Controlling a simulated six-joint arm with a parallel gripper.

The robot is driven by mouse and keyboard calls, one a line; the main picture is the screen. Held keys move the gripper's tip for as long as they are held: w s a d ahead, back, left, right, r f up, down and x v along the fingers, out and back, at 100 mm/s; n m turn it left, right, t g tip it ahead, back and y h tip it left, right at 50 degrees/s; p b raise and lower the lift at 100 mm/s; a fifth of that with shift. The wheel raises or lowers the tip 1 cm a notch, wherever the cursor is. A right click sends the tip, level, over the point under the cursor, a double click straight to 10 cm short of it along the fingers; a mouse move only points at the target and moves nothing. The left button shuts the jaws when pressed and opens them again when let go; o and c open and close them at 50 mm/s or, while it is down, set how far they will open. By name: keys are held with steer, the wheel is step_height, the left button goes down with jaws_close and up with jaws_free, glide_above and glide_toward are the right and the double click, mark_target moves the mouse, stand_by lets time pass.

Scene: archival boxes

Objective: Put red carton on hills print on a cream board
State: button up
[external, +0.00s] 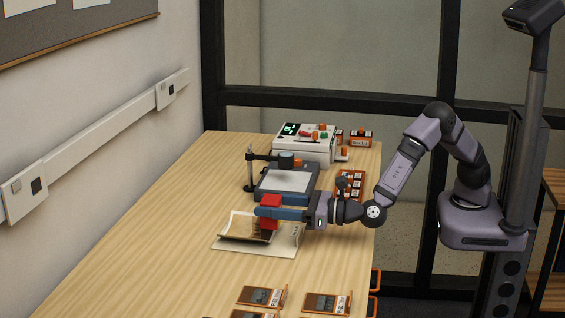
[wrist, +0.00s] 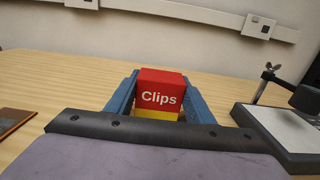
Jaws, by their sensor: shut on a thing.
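The red carton (wrist: 159,92), labelled "Clips" with a yellow band at its base, is between the fingers of my gripper (wrist: 158,98) in the wrist view. In the external view my gripper (external: 275,212) is shut on the red carton (external: 270,202), which looks upright. The carton is over the right part of the hills print (external: 245,229), a curled print lying on the cream board (external: 287,247). I cannot tell whether the carton touches the print. The print and board are hidden in the wrist view.
A device with a pale flat top (external: 287,181) and a post stand (external: 249,170) sit just behind the board. A white control box (external: 305,142) stands farther back. Several orange-edged trays (external: 261,296) lie at the front. The table's left side is clear.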

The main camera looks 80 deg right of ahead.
mark_target(271, 220)
steer(key=shift+f, duration=1.8)
steer(key=shift+f, duration=0.1)
steer(key=shift+f, duration=0.15)
steer(key=o, duration=1.1)
steer(key=shift+r, duration=0.35)
steer(key=s+b, duration=0.1)
steer(key=s, duration=1.1)
steer(key=shift+f, duration=0.1)
